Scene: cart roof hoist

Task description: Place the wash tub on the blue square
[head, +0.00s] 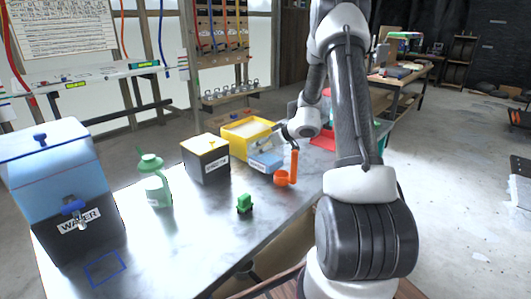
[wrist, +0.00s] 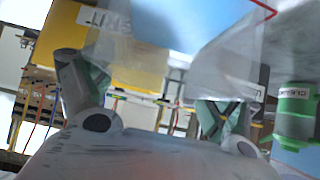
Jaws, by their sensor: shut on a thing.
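A small blue tub (head: 265,162) with a white label, too small to read, stands on the grey table. I take it to be the wash tub. My gripper (head: 273,144) is at its top, reaching in from the right, and is shut on it. In the wrist view a broad blue surface (wrist: 185,18) lies between and beyond the fingers; their contact with it is blurred. The blue square (head: 105,268) is an empty outline at the table's near left corner.
An orange piece (head: 281,178), a green piece (head: 244,203), a green bottle (head: 155,185) and a water container (head: 85,215) also stand on the table.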

